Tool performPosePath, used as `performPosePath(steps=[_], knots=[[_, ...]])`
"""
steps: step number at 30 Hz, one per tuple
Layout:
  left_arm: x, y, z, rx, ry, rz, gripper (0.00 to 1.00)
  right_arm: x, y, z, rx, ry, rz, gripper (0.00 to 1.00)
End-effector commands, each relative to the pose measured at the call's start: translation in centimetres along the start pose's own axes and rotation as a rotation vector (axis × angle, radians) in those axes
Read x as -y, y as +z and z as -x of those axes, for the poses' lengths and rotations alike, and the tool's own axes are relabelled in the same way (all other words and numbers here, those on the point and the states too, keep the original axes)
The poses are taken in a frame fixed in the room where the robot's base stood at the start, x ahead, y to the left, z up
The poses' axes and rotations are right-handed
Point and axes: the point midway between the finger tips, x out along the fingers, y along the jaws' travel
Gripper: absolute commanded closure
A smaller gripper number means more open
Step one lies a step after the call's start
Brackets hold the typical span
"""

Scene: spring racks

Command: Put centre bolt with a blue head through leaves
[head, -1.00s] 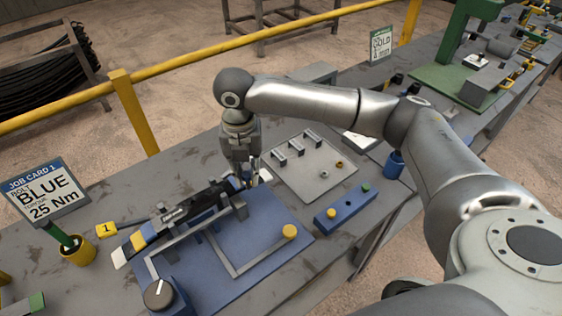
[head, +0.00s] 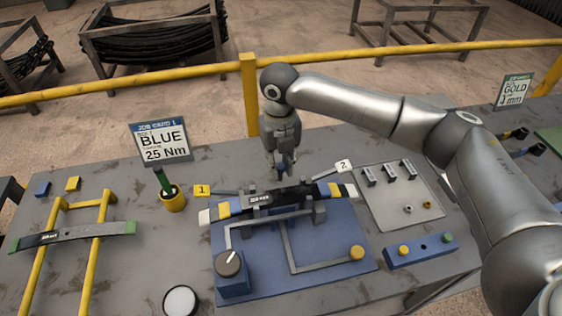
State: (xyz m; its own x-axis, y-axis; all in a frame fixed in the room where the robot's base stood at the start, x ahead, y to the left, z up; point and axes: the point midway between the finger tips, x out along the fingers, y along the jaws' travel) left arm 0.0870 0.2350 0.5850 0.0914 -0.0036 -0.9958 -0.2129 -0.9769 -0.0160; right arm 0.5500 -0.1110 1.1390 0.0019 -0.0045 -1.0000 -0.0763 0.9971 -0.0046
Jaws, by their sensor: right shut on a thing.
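My right gripper (head: 281,166) points down over the middle of the leaf pack. It is shut on a small part with a bit of blue between the fingers, which appears to be the centre bolt with a blue head; the fingers hide most of it. The leaves (head: 264,199) are a dark stacked pack with yellow, blue and white ends, lying across grey supports on the blue fixture plate (head: 332,268). I cannot tell whether the bolt's lower end touches the leaves. My left gripper is not in view.
Job card 1 (head: 163,142) reads BLUE, 25 Nm. A blue box with a dial (head: 231,277) stands at the plate's front left. A grey tray (head: 385,206) with clips and nuts and a blue block (head: 421,251) lie right. A yellow rack (head: 92,228) holds another leaf at left.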

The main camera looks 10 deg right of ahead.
Motion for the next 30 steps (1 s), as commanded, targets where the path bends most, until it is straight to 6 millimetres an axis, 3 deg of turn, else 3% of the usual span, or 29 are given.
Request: performPosePath(steps=[5, 19, 30], knots=[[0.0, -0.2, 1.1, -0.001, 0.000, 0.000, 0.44, 0.0, -0.1, 0.3, -0.001, 0.001, -0.002, 0.97], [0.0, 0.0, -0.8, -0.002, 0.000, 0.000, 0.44, -0.1, -0.1, -4.3, 0.000, 0.000, -0.003, 0.97], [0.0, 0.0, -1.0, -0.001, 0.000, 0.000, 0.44, -0.1, -0.1, -5.2, 0.001, 0.000, -0.002, 0.97]])
